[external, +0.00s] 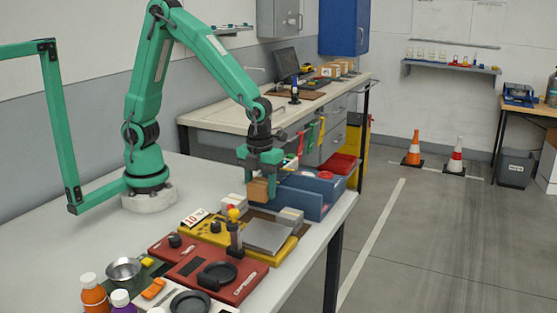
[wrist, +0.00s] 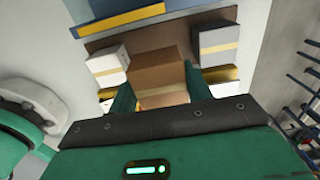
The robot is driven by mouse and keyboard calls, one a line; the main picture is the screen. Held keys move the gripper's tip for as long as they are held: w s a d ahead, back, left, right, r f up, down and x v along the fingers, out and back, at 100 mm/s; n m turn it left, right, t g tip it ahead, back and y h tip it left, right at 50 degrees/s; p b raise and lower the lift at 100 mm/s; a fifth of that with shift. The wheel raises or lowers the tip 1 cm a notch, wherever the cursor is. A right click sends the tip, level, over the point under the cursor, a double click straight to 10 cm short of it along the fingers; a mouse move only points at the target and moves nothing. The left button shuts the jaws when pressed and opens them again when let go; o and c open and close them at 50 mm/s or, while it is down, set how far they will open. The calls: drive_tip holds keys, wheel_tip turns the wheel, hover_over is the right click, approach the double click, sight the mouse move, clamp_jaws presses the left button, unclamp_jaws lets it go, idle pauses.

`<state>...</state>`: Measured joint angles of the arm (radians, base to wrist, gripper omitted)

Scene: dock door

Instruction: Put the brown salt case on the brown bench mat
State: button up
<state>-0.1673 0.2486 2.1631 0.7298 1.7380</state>
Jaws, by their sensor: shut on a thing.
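The brown salt case (external: 258,190) is between the jaws of my gripper (external: 260,176), which is shut on it. In the wrist view the case (wrist: 158,72) sits between the two green fingers of my gripper (wrist: 160,80). The brown bench mat (external: 302,229) lies on the table between a blue bin and a yellow tray, and it also shows in the wrist view (wrist: 98,43). The case is over the mat or just at it, between two boxes. I cannot tell whether its underside touches the mat.
A white box (wrist: 108,64) and a grey box (wrist: 218,45) stand on either side of the case. The blue bin (external: 310,199) is behind. The yellow tray (external: 207,228) with a grey plate and a red tray (external: 188,279) are in front. Bare table lies left.

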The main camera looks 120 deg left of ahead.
sight(260, 182)
drive_tip(key=shift+f, duration=1.35)
drive_tip(key=shift+f, duration=0.1)
drive_tip(key=shift+f, duration=1.9)
drive_tip(key=shift+f, duration=0.15)
drive_tip(key=o, duration=1.1)
drive_tip(key=shift+c, duration=0.2)
wheel_tip(260, 182, up, 12)
drive_tip(key=shift+r, duration=0.2)
